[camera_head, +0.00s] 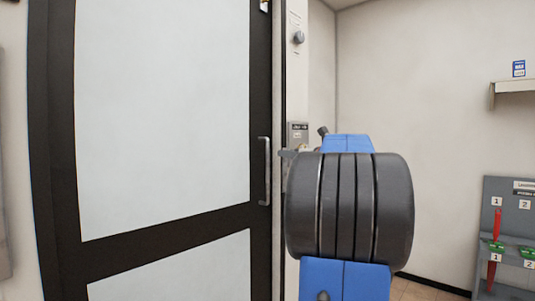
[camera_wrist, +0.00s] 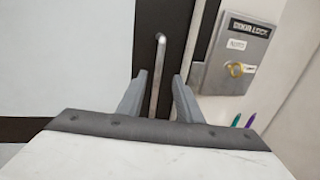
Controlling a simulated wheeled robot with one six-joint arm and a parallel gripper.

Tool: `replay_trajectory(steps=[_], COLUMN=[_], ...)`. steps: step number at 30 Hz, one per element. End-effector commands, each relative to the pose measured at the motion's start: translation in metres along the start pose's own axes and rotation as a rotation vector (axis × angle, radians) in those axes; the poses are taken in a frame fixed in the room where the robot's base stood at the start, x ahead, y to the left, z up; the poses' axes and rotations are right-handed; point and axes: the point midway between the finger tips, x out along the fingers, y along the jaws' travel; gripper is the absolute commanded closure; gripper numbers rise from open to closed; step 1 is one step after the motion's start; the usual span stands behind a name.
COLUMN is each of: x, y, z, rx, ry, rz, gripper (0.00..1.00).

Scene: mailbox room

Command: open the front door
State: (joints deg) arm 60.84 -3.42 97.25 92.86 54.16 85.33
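The front door (camera_head: 165,110) has pale panels in a dark frame and looks closed. Its upright metal bar handle (camera_head: 264,170) is on the dark right edge. In the wrist view the handle (camera_wrist: 155,75) runs between the fingers of my gripper (camera_wrist: 158,98). The fingers are spread apart, with visible gaps to the handle on both sides. I cannot tell how deep the handle sits between them. In the head view my arm hides most of the gripper. A metal lock box (camera_wrist: 237,55) labelled as a door lock, with a brass piece on it, is right of the handle.
A round knob (camera_head: 298,38) is on the strip right of the door. A grey board (camera_head: 508,235) with red tools and numbered labels stands at the lower right, below a wall shelf (camera_head: 515,86). Some tiled floor (camera_head: 420,288) shows at the bottom.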

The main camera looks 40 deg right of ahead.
Motion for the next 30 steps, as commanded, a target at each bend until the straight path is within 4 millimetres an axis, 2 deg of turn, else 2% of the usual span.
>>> replay_trajectory(steps=[3,18,24,30], x=[0.023,0.109,0.13,0.138], y=[0.001,0.001,0.001,0.001], z=[-0.001,-0.001,-0.001,-0.001], rx=[0.0,-0.002,-0.002,-0.002], ry=[0.001,0.002,0.001,0.001], rz=[0.004,0.003,0.001,0.0], gripper=[0.68,0.68,0.68,0.68])
